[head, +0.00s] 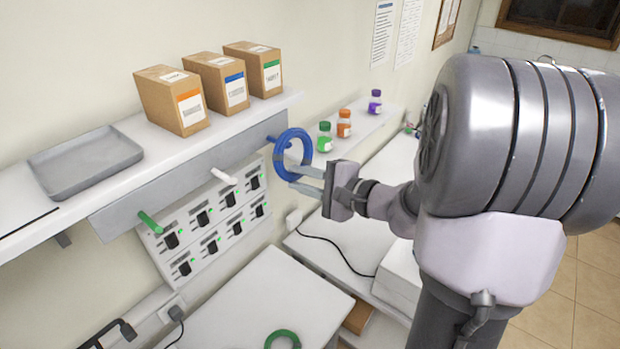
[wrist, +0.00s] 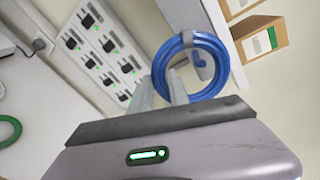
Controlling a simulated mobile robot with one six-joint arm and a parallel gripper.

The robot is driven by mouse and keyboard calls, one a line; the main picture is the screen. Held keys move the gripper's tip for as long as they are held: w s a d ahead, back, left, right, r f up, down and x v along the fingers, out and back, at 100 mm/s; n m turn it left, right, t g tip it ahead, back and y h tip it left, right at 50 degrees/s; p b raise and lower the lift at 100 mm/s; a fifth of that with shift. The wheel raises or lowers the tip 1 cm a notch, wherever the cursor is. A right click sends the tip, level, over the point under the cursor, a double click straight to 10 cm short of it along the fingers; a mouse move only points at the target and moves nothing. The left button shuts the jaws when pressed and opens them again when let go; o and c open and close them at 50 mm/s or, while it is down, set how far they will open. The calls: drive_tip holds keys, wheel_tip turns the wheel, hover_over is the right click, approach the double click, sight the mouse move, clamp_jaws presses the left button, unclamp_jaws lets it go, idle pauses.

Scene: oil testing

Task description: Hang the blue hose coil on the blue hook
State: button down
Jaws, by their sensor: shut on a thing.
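The blue hose coil (head: 307,155) hangs upright in the air at the right end of the grey rail below the shelf. My gripper (head: 297,178) is shut on the coil's lower edge. The coil (wrist: 160,70) also shows in the wrist view, at my fingertips (wrist: 163,84). The blue hook (head: 270,139) sticks out from the rail just behind the coil. In the wrist view the blue hook (wrist: 199,60) appears inside the ring's opening. I cannot tell whether its tip passes through the ring.
A green hook (head: 150,222) and a white hook (head: 224,177) share the rail. A green coil (head: 282,333) lies on the lower table. Cardboard boxes (head: 215,85) and a grey tray (head: 85,165) stand on the shelf. Small bottles (head: 344,124) stand right of the coil.

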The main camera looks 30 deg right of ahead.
drive_tip(key=shift+w+a, duration=0.2)
drive_tip(key=shift+w, duration=0.15)
drive_tip(key=shift+w+a+f+b, duration=0.25)
drive_tip(key=shift+w+f+b, duration=0.45)
drive_tip(key=shift+b, duration=0.55)
drive_tip(key=shift+r, duration=0.1)
drive_tip(key=c, duration=1.2)
unclamp_jaws()
drive_tip(key=shift+o, duration=0.2)
